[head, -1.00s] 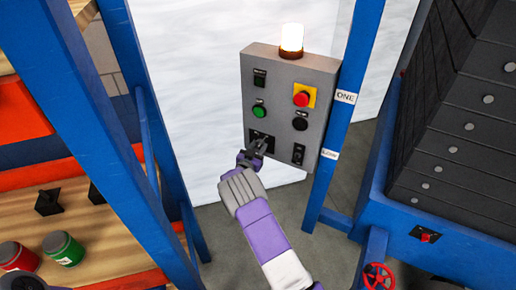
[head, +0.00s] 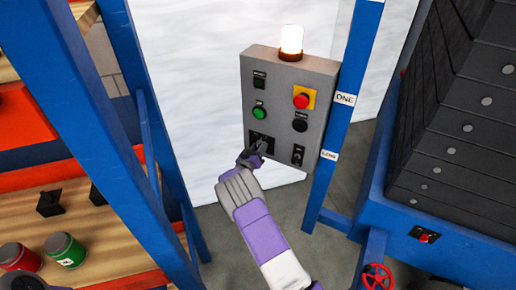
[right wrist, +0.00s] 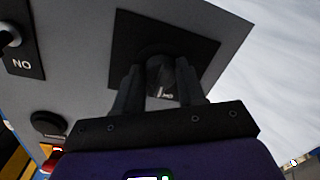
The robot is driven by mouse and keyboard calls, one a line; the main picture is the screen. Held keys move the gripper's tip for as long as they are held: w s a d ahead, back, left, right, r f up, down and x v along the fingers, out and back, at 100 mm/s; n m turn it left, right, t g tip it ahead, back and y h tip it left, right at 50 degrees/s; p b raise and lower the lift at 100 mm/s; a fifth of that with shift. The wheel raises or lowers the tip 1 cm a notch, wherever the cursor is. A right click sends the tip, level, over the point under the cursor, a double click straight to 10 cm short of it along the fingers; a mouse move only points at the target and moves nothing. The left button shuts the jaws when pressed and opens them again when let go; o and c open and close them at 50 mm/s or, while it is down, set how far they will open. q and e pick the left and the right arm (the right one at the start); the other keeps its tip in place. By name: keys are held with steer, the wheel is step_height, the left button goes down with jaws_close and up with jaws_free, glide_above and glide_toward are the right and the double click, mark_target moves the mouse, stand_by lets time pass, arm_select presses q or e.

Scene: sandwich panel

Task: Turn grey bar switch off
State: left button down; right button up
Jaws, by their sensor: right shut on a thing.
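The grey control panel (head: 288,105) is fixed beside a blue post and faces me. A dark switch on a black plate at its lower left shows only partly in the head view, behind my right gripper (head: 259,148). In the right wrist view the dark switch knob (right wrist: 161,70) sits between the two fingers of my right gripper (right wrist: 158,86), on its square black plate (right wrist: 207,50). The fingers are shut on it from both sides. A small white mark is visible between the fingers; the knob's exact angle is hard to tell.
The panel also carries a green button (head: 259,112), a red button on yellow (head: 302,101), a black knob (head: 300,125) and another switch (head: 298,155) at lower right. A lit lamp (head: 291,40) stands on top. Blue rack posts flank the panel.

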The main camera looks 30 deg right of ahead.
steer(key=n+p, duration=0.1)
steer(key=n, duration=0.4)
steer(key=shift+n, duration=0.3)
stand_by(0.4)
steer(key=o, duration=1.1)
steer(key=shift+r, duration=0.1)
steer(key=shift+c, duration=0.2)
steer(key=v, duration=0.7)
steer(key=shift+a+p, duration=0.3)
steer(key=shift+p, duration=0.15)
steer(key=shift+s, duration=0.15)
